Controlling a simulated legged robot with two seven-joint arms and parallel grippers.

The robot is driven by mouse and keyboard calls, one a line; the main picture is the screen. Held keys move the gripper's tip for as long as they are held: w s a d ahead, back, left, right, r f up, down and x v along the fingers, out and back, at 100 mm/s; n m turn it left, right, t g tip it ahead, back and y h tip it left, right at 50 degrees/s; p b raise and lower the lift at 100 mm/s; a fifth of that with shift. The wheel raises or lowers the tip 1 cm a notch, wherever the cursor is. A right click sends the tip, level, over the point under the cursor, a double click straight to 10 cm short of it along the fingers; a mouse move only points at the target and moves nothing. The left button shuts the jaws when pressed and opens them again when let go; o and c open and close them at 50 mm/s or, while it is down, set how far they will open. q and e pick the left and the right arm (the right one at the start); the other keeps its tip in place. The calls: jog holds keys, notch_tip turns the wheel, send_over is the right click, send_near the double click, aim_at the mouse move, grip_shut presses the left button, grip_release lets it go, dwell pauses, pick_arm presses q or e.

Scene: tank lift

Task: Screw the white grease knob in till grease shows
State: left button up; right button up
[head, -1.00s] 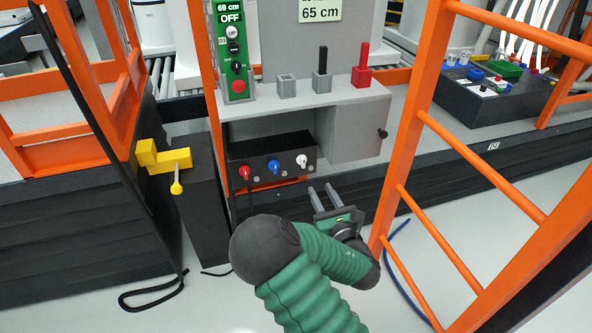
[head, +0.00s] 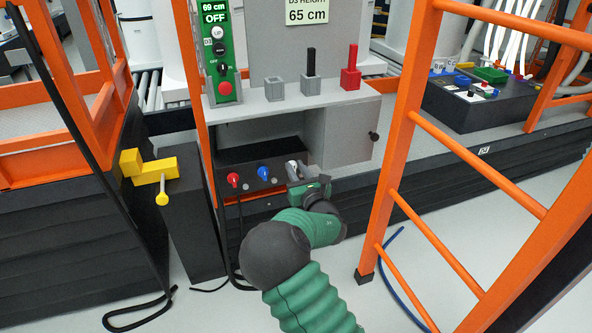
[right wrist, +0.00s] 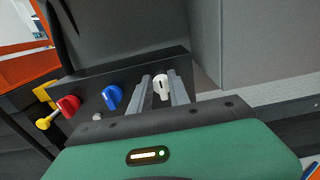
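The white grease knob (right wrist: 161,86) sits at the right end of a row of knobs on a dark box (head: 247,157). In the right wrist view it shows between the two finger ends of my right gripper (right wrist: 160,80), with a small gap on each side. The gripper is open. In the head view my right gripper (head: 293,169) is at the right end of the box and largely hides the white knob. The red knob (head: 233,180) and the blue knob (head: 263,173) are to its left. No grease can be made out. My left gripper is not in view.
A grey shelf (head: 240,110) and a grey cabinet (head: 347,131) stand above and right of the box. An orange ladder frame (head: 398,140) rises close on the right. A dark post with a yellow handle (head: 155,177) stands at the left.

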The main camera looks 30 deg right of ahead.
grip_shut()
